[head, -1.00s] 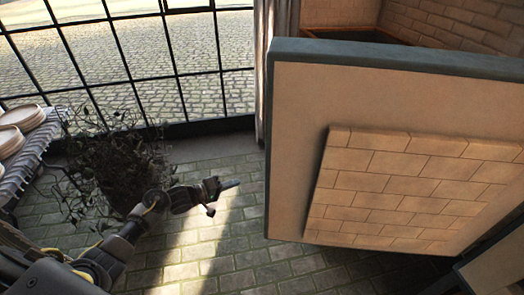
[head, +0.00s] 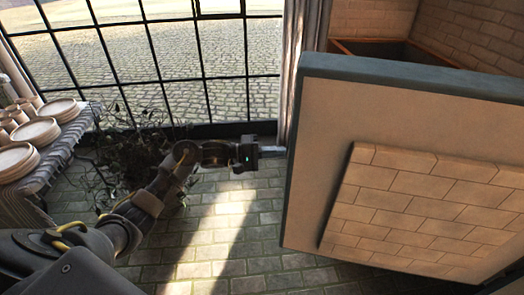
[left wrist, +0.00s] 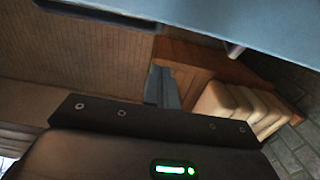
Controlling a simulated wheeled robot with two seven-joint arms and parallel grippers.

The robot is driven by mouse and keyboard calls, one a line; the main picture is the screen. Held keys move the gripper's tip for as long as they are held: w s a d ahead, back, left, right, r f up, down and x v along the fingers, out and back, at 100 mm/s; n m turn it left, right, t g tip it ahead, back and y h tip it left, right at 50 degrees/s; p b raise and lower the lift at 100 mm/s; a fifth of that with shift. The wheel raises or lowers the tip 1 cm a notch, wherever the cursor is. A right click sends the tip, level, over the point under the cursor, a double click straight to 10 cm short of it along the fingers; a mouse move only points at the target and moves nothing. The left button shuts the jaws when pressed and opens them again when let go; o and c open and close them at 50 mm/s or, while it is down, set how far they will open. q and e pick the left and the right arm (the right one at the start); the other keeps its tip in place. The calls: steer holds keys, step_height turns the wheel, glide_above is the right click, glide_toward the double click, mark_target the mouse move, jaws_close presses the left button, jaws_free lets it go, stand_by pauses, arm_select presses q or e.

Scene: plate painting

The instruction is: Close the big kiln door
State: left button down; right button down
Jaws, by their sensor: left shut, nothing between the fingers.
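The big kiln door (head: 318,100) stands open on the right of the head view. Its inner face has a raised panel of pale bricks (head: 430,205), and its rim is blue-grey. My left gripper (head: 279,150) is shut and empty, with its tips close to the door's left edge; I cannot tell whether they touch. In the left wrist view the shut fingers (left wrist: 162,88) point below a blue-grey surface (left wrist: 210,18), which looks like the door's outer side, with a short rod (left wrist: 235,50) under it. My right gripper is out of view.
Pale rounded blocks (left wrist: 240,108) lie at the right of the wrist view. The paved floor (head: 225,245) is clear.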

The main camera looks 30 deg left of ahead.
arm_select(q)
steer(key=s+d+p, duration=0.1)
steer(key=d, duration=0.1)
steer(key=s+d+p, duration=0.1)
steer(key=shift+s+d, duration=0.1)
steer(key=shift+d, duration=0.25)
steer(key=shift+s, duration=0.1)
